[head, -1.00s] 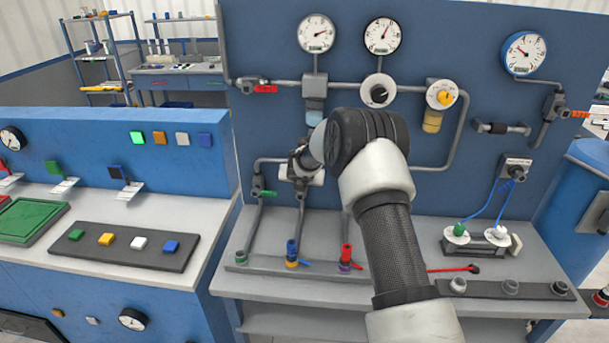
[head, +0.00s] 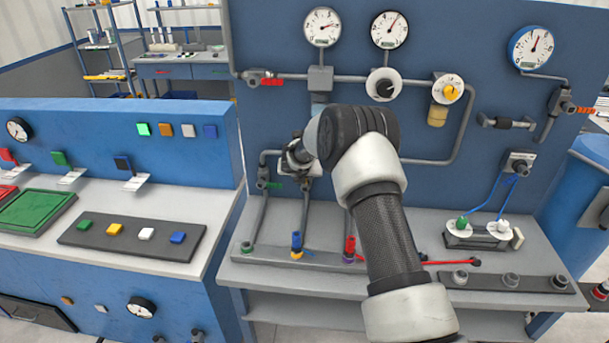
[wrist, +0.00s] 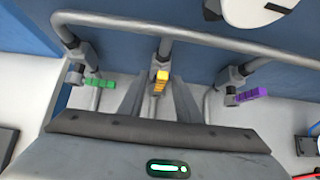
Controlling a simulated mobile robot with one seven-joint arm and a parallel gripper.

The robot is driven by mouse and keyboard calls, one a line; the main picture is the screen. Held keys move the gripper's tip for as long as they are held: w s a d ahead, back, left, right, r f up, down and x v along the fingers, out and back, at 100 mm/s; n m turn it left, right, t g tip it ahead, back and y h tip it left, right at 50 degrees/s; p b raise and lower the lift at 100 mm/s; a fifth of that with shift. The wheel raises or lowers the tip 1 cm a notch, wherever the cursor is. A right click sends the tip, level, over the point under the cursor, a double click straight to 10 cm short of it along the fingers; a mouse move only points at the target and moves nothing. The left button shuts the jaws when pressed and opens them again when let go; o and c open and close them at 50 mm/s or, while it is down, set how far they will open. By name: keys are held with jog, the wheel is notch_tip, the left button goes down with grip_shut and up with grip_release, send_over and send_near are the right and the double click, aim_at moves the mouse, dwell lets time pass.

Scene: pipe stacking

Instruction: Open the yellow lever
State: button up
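The yellow lever (wrist: 160,82) is on the middle vertical pipe in the wrist view and points toward the camera. My gripper (wrist: 157,100) is open, with one grey finger on each side of the yellow lever and a gap to each. I cannot tell whether the fingertips reach past the lever's end. In the head view my gripper (head: 297,158) is at the middle pipe, and my arm hides the yellow lever.
A green lever (wrist: 99,83) is on the left pipe and a purple lever (wrist: 250,95) on the right pipe. A horizontal pipe (wrist: 200,38) runs above them. Gauges (head: 322,27) and valve dials (head: 384,84) are on the blue panel. Pipe stubs (head: 296,243) stand on the grey bench below.

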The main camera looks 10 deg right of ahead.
jog(key=b+v, duration=0.1)
jog(key=v, duration=1.6)
jog(key=shift+s+r, duration=0.15)
jog(key=shift+s, duration=0.05)
jog(key=shift+a, duration=0.1)
jog(key=s+a+r+n+t+y, duration=0.1)
jog(key=a+r+n+y, duration=0.1)
jog(key=r+n, duration=0.4)
jog(key=s+a+r+n+t+y, duration=0.1)
jog(key=s+r+n+t, duration=0.1)
jog(key=r+n, duration=0.35)
jog(key=s+a+r+n+y, duration=0.3)
jog(key=s+r+n, duration=0.5)
jog(key=s, duration=0.1)
jog(key=s+d+f+n+g+h, duration=0.1)
jog(key=s+d+f+n+g, duration=0.1)
jog(key=s+n, duration=0.4)
jog(key=s+d+f+n+g+h, duration=0.1)
jog(key=s+d+n, duration=0.4)
jog(key=s, duration=0.8)
jog(key=s+d+f+n+g+h, duration=0.1)
jog(key=s+d+f+n+g, duration=0.1)
jog(key=s+n, duration=0.6)
jog(key=shift+s+d+f+g+h, duration=0.35)
jog(key=shift+s+d+g, duration=0.15)
jog(key=shift+s+d, duration=0.35)
